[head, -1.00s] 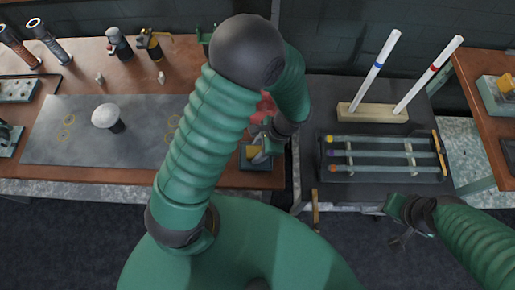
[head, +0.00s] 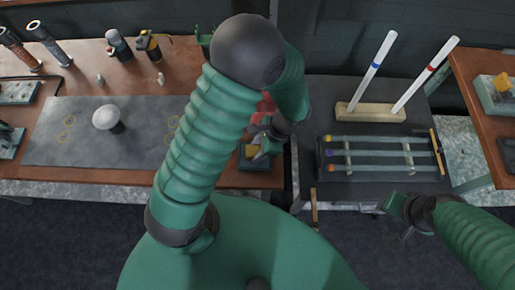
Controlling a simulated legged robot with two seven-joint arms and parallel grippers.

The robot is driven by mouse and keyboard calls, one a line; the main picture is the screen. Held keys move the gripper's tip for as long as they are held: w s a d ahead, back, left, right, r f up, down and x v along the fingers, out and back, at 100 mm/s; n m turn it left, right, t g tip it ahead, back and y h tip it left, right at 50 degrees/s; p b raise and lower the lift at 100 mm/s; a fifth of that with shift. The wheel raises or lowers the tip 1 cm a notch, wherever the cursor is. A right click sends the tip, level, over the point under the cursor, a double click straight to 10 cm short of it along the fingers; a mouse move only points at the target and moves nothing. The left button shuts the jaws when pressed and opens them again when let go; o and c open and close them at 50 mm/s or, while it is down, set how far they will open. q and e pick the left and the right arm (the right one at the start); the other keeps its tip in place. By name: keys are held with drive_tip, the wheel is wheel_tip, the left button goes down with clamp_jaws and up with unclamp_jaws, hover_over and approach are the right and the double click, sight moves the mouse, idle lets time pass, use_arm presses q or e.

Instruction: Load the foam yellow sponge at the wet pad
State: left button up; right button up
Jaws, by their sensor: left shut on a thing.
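A yellow foam sponge (head: 253,151) sits at a small dark tray or pad (head: 262,166) on the front right corner of the wooden bench. My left gripper (head: 262,150) reaches down over the bench and is shut on the sponge. Its fingers partly cover the sponge, so I cannot tell whether the sponge touches the pad. My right gripper (head: 404,236) hangs low in front of the dark table, away from the sponge. Its fingers are dark and small, so their opening is unclear.
A dark rack (head: 328,178) holds three glass tubes on the middle table. A wooden block (head: 371,113) holds two upright white rods behind it. Another yellow piece (head: 503,82) sits on a tray at the right. A white-domed object (head: 105,117) stands on the grey mat.

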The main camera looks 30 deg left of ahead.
sight(257, 150)
use_arm(q)
drive_tip(key=shift+r+p, duration=2.75)
drive_tip(key=shift+r, duration=0.45)
drive_tip(key=shift+f, duration=0.1)
